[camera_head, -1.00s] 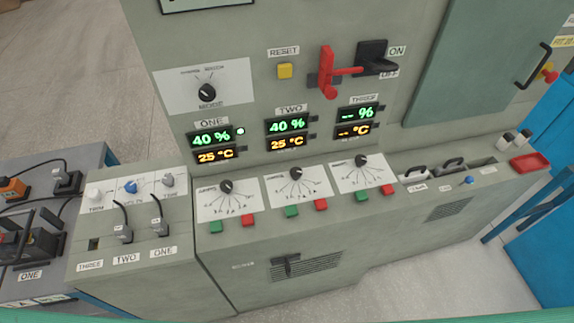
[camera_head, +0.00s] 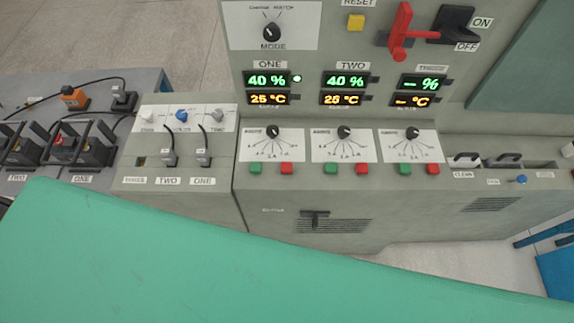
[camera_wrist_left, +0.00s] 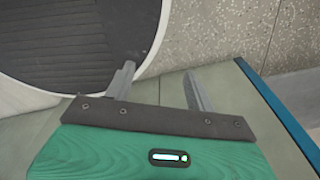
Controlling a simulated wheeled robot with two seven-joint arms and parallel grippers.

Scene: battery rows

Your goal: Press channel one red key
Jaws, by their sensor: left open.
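The channel one red key (camera_head: 286,168) is a small red square button on the console's sloped front, right of a green key (camera_head: 256,169) and below the channel one dial (camera_head: 272,131). The channel one display (camera_head: 266,80) above reads 40 % and 25 °C, with a lit lamp beside it. My left gripper shows in the left wrist view (camera_wrist_left: 160,74), its two fingers apart and nothing between them. The keys are not in that view. No gripper fingers show in the head view, and my right gripper is not seen.
A large green surface, probably my own arm, fills the head view's lower foreground. Channel two's red key (camera_head: 361,169) is to the right. A cable box (camera_head: 187,150) and a bench with batteries (camera_head: 80,150) stand left. A red lever (camera_head: 401,35) is above.

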